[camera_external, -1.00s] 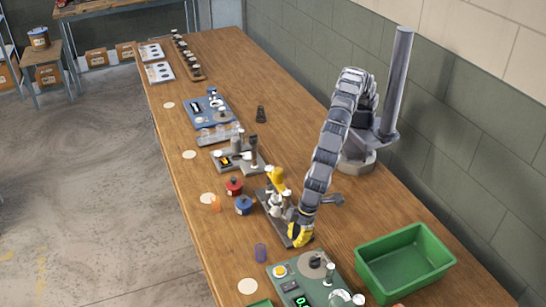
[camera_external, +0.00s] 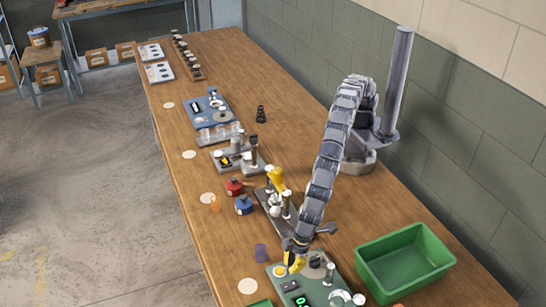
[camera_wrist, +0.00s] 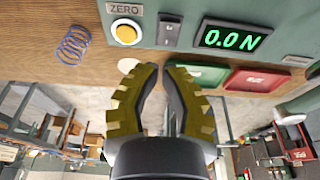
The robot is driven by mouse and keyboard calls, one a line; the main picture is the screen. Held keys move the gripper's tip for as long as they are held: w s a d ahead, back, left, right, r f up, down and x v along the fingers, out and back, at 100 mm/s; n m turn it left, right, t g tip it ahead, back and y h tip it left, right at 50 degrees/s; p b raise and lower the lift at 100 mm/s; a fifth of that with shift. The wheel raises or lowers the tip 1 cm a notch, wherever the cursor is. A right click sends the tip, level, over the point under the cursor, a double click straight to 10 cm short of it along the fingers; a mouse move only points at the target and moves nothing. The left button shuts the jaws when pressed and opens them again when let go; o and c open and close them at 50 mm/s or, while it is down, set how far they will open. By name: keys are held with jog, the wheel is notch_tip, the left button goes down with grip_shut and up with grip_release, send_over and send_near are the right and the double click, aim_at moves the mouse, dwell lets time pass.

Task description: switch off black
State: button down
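A green-grey tester panel (camera_external: 318,290) lies at the near end of the bench. In the wrist view it carries a small dark rocker switch (camera_wrist: 170,32) between a yellow button (camera_wrist: 126,33) labelled ZERO and a lit display (camera_wrist: 234,39) reading 0.0 N. The display is lit in the external view too (camera_external: 302,301). My gripper (camera_external: 295,265) is over the panel's back edge, near the yellow button. In the wrist view its yellow-and-black fingertips (camera_wrist: 160,67) are almost together with nothing between them, apart from the switch. A dark coil spring (camera_external: 261,114) stands farther back on the bench.
A green bin (camera_external: 404,262) stands right of the panel. A purple-blue spring (camera_external: 261,252) is at its left. Red (camera_external: 234,187) and blue (camera_external: 243,205) containers and a yellow-handled device (camera_external: 277,180) stand behind. The wrist view shows green (camera_wrist: 205,75) and red (camera_wrist: 258,80) trays.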

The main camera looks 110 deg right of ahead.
aim_at(285, 284)
jog(key=x, duration=0.4)
jog(key=shift+s+f, duration=0.25)
jog(key=shift+s, duration=0.1)
jog(key=shift+f, duration=0.75)
jog(key=shift+s+f, duration=0.2)
jog(key=shift+f, duration=0.2)
jog(key=shift+w, duration=0.1)
jog(key=shift+w+r, duration=0.3)
jog(key=shift+w, duration=0.4)
